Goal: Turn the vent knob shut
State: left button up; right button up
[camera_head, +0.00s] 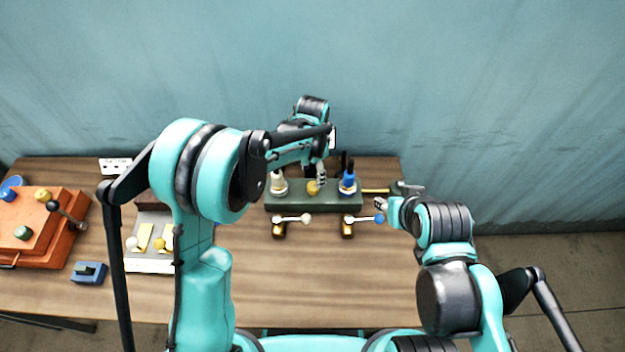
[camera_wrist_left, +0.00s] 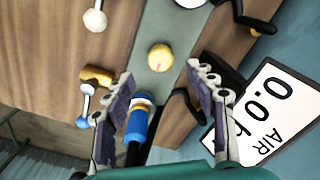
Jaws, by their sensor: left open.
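A round yellow knob (camera_head: 313,187), the likely vent knob, sits on the dark green block (camera_head: 345,201) between two upright fittings. In the left wrist view the knob (camera_wrist_left: 160,57) shows a thin reddish line on its top. My left gripper (camera_head: 321,175) is over the block, close to the knob. In the left wrist view its fingers (camera_wrist_left: 160,78) are spread with nothing between the tips, and the knob appears just beyond them. My right gripper (camera_head: 380,204) is at the block's right, near the blue-ball lever (camera_head: 379,218); its finger opening is too small to judge.
A blue-collared fitting (camera_head: 347,184) stands right of the knob and a cream one (camera_head: 278,184) left. A white-ball lever (camera_head: 306,219) is in front. An AIR display (camera_wrist_left: 268,112) is beside the left gripper. An orange box (camera_head: 38,225) is far left.

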aim_at(312, 186)
pick_arm(q)
notch_tip(312, 186, down, 7)
jog(key=shift+f+b, duration=0.1)
jog(key=shift+b, duration=0.4)
jog(key=c, duration=1.2)
